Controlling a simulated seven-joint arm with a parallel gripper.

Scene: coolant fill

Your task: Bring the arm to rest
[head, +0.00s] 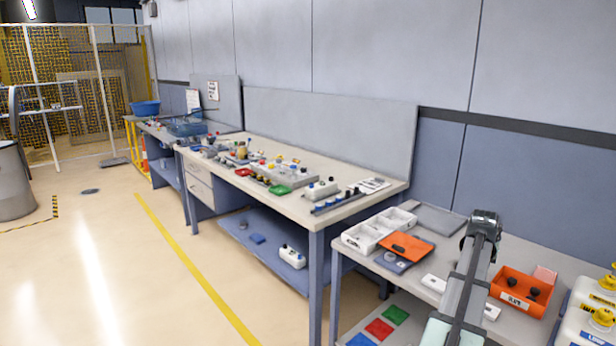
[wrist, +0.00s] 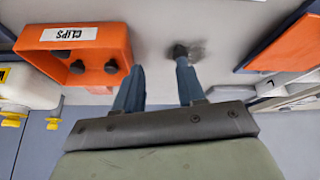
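My gripper (wrist: 158,78) shows in the wrist view with its two blue-grey fingers apart and nothing between them. It is over the grey bench top, between an orange bin labelled CLIPS and an orange flat piece. A small dark, blurred thing (wrist: 184,51) shows at the tip of the right finger; I cannot tell whether they touch. In the head view my arm (head: 468,280) reaches up over the near bench, and my fingers cannot be made out there.
The orange CLIPS bin (head: 520,291) holds black knobs; it also shows in the wrist view (wrist: 75,62). White jugs with yellow caps (head: 588,310) stand at right. A white tray (head: 376,229) and orange flat piece (head: 407,247) lie left of my arm. A cluttered longer bench (head: 345,207) stands beyond.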

